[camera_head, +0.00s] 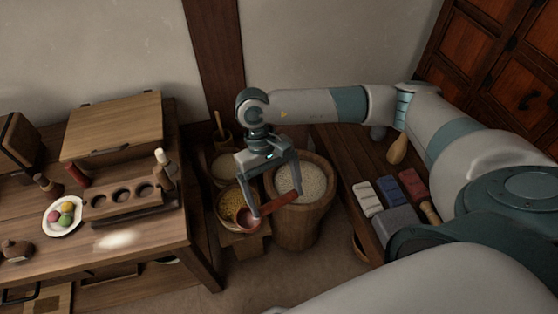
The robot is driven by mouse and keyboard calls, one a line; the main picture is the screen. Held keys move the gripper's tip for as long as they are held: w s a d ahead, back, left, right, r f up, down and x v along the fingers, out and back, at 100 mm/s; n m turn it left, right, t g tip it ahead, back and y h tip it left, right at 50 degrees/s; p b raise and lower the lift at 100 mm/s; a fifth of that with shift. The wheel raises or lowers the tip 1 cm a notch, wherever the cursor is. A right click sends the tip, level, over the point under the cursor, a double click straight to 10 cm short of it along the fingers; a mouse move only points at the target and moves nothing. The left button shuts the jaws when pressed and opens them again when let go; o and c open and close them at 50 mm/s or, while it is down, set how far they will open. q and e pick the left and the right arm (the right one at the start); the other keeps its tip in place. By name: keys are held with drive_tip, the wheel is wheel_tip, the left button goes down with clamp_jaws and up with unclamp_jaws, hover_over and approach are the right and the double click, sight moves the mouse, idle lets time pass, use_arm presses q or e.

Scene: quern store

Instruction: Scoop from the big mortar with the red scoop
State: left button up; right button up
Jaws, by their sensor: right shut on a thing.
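The big mortar (297,228) is a wooden tub on the floor, filled with pale grain (305,182). My right gripper (277,205) reaches in from the right and points down, with its fingers around the handle of the red scoop (243,217). The scoop's handle lies over the left part of the mortar's mouth. Its red bowl is to the left, outside the mortar's rim and over the bowl of yellow grain. I cannot tell whether the scoop holds anything. My left gripper is not in view.
A bowl of yellow grain (228,202) and a smaller vessel of pale grain (222,169) stand left of the mortar. A wooden table (150,245) with a plate and a holed rack is at the left. A low bench (352,175) with colored blocks stands close on the right.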

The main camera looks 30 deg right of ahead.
drive_tip(key=w+f+m+t+y+b, duration=0.5)
drive_tip(key=w+f+m, duration=0.5)
drive_tip(key=m, duration=0.9)
use_arm(q)
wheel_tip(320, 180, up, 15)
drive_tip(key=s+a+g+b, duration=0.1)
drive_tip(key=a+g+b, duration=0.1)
drive_tip(key=b, duration=0.3)
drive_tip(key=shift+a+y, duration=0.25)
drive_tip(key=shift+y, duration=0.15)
use_arm(e)
drive_tip(key=w+d+f+m+t+h, duration=0.2)
drive_tip(key=d+m, duration=0.4)
drive_tip(key=m, duration=0.4)
drive_tip(key=w+d+f+m+t+h, duration=0.2)
drive_tip(key=w+d+f+m+h, duration=0.2)
drive_tip(key=m, duration=0.7)
drive_tip(key=shift+w+d+f+h, duration=0.3)
drive_tip(key=shift+w+d+f, duration=0.1)
drive_tip(key=shift+w+d, duration=0.55)
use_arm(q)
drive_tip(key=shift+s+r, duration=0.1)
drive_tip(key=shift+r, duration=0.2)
use_arm(e)
drive_tip(key=shift+w+a+f, duration=0.1)
